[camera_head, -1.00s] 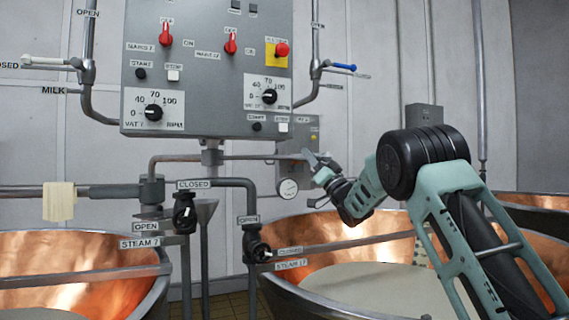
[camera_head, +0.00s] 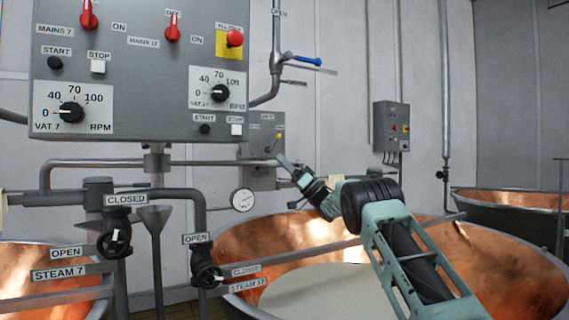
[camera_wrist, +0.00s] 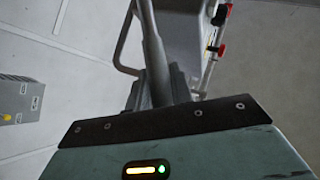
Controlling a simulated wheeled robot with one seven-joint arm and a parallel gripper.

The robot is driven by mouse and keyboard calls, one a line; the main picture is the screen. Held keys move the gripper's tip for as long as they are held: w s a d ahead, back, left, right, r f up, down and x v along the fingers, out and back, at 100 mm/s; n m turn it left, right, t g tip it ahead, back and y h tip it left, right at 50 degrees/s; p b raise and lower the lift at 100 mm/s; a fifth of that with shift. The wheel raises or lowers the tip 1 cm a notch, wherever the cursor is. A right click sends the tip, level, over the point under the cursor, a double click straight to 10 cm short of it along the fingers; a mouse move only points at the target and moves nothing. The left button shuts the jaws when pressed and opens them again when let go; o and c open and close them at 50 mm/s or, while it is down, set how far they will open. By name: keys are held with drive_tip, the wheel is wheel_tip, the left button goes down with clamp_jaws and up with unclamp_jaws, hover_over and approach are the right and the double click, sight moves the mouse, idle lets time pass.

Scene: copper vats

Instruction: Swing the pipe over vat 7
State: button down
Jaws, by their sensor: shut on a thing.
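The grey pipe (camera_head: 105,163) runs level below the control panel, through a mount (camera_head: 157,158), and bends down at its left end. My gripper (camera_head: 283,163) is at the pipe's right end in the head view. In the wrist view my gripper's jaws (camera_wrist: 158,90) are closed around a grey bar (camera_wrist: 150,45), which runs up out of them. Vat 7, by its labels, is the copper vat (camera_head: 45,265) at the left, cut by the frame edge. The pipe's bent end is above and behind its side; the exact overlap is unclear.
The control panel (camera_head: 140,70) hangs in front of me. Valves (camera_head: 117,240) and steam pipes cross between the vats. A second copper vat (camera_head: 500,255) with pale liquid lies under my arm. A grey wall box (camera_head: 391,126) is at the right.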

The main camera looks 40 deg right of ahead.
drive_tip(key=shift+w+d+r+m, duration=0.1)
drive_tip(key=shift+d+m, duration=0.05)
drive_tip(key=shift+m, duration=0.15)
drive_tip(key=c, duration=1.6)
unclamp_jaws()
drive_tip(key=shift+c, duration=0.2)
drive_tip(key=o, duration=0.4)
drive_tip(key=shift+w+d, duration=0.15)
drive_tip(key=shift+w, duration=0.05)
drive_tip(key=b+v, duration=0.2)
drive_tip(key=v, duration=1.5)
drive_tip(key=shift+s+f, duration=0.15)
drive_tip(key=shift+f, duration=0.15)
